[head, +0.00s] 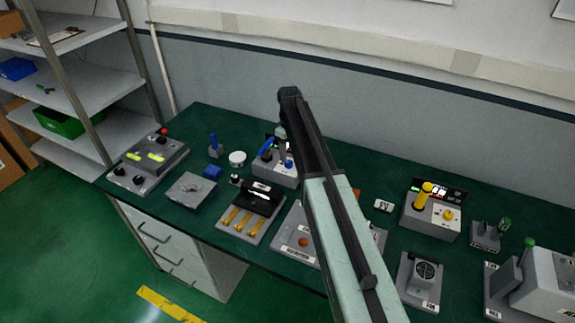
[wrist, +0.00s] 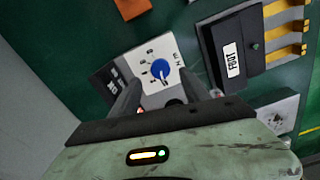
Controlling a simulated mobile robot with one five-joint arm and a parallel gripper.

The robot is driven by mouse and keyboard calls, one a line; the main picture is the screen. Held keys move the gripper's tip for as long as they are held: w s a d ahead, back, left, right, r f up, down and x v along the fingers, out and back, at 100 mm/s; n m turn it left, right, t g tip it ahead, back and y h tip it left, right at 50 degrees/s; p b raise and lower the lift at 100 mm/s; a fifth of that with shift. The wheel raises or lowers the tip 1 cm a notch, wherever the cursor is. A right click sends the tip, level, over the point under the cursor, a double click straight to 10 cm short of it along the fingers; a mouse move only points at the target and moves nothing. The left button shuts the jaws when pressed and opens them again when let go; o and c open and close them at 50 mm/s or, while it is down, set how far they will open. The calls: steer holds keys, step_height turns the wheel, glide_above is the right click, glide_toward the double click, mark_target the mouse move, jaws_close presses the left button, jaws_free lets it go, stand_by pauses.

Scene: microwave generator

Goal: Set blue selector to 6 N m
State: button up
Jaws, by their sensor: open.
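The blue selector (wrist: 160,68) is a round knob on a white dial plate (wrist: 178,54) with dark marks and numbers around it. Its pointer setting is too small to read surely. In the head view the blue selector (head: 288,164) is on the right of a grey box (head: 272,175), beside a tilted blue lever (head: 266,146). My gripper (wrist: 160,80) is open, with one finger on each side of the dial in the wrist view. The knob appears between the fingertips; I cannot tell whether they touch it. In the head view my gripper (head: 282,130) is above the box and partly hidden.
A dark panel with yellow levers (head: 242,220) stands in front of the box. A yellow-handled unit (head: 430,222) is at right. My arm hides part of the green bench.

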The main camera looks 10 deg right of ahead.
mark_target(288, 162)
step_height(288, 162, down, 5)
steer(key=b, duration=0.3)
steer(key=shift+b, duration=0.35)
steer(key=shift+r, duration=0.1)
jaws_close()
steer(key=shift+a, duration=0.3)
steer(key=shift+d, duration=0.25)
